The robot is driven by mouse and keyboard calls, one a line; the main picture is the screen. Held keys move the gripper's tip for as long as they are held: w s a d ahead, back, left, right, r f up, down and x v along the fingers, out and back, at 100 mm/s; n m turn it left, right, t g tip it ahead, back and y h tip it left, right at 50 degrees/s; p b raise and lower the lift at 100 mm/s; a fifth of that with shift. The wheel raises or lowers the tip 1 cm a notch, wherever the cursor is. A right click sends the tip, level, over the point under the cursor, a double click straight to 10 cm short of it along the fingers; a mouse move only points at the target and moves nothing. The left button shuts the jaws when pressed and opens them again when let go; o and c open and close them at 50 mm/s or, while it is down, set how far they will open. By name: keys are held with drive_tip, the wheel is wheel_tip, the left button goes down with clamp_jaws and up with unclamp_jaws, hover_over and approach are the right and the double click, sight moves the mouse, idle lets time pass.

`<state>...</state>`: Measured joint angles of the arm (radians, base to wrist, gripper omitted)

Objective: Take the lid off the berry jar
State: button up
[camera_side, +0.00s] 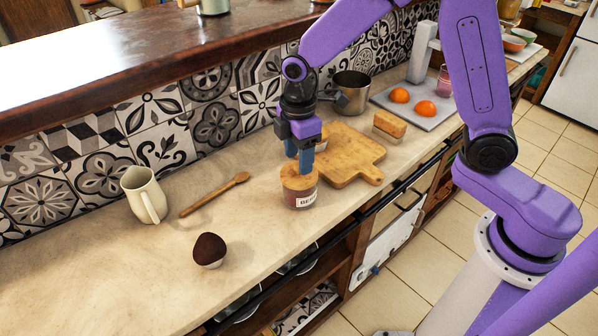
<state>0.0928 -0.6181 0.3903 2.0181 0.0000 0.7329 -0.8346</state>
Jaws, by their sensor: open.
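The berry jar (302,199) stands upright on the counter near its front edge, with a white label reading "BER" in part. Its tan, cork-like lid (291,183) sits on top. My gripper (303,172) is open and points down at the lid, its blue fingers at the lid's height or just above it.
A wooden cutting board (350,158) lies right behind the jar, with another tan-topped container (322,138) partly hidden by my gripper. A metal pot (352,92) is behind.

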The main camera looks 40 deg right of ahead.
drive_tip(key=shift+f, duration=0.9)
clamp_jaws()
drive_tip(key=shift+r, duration=0.85)
drive_tip(key=s+d+r, duration=0.4)
drive_tip(key=s+r, duration=0.7)
drive_tip(key=s, duration=0.2)
drive_tip(key=shift+d+r, duration=0.15)
drive_tip(key=shift+d, duration=0.25)
